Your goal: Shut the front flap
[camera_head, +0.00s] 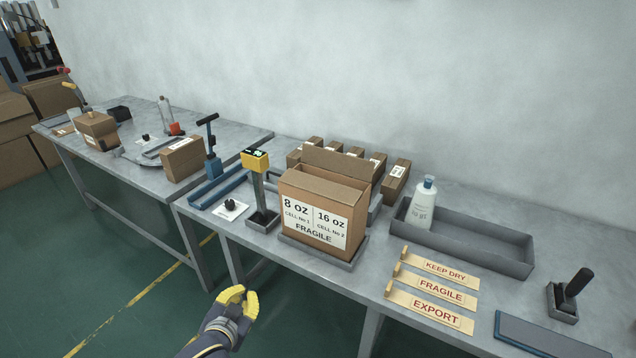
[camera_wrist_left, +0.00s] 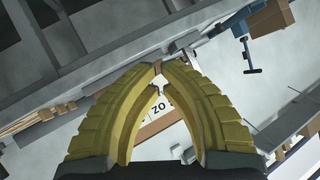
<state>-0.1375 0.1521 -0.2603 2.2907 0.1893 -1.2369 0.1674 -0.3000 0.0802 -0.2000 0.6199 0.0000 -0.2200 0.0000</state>
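The cardboard box (camera_head: 291,214) stands upright on a grey tray at the middle of the near bench. Its front carries a white label reading 8 OZ, 16 OZ and FRAGILE. A brown panel (camera_head: 325,187) shows along its top front edge; I cannot tell its exact angle. Another flap (camera_head: 337,162) stands up at the back. My left gripper (camera_head: 238,293) is in front of the bench, below and left of the box, apart from it. In the left wrist view its yellow fingers (camera_wrist_left: 158,70) meet at the tips with nothing between them. My right gripper is not in view.
A yellow-headed device (camera_head: 256,160) on a post stands close left of the box. Several small cartons (camera_head: 396,181) stand behind it. At right are a grey trough (camera_head: 490,258) with a white bottle (camera_head: 421,205), and label strips (camera_head: 435,284). Space in front of the bench is free.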

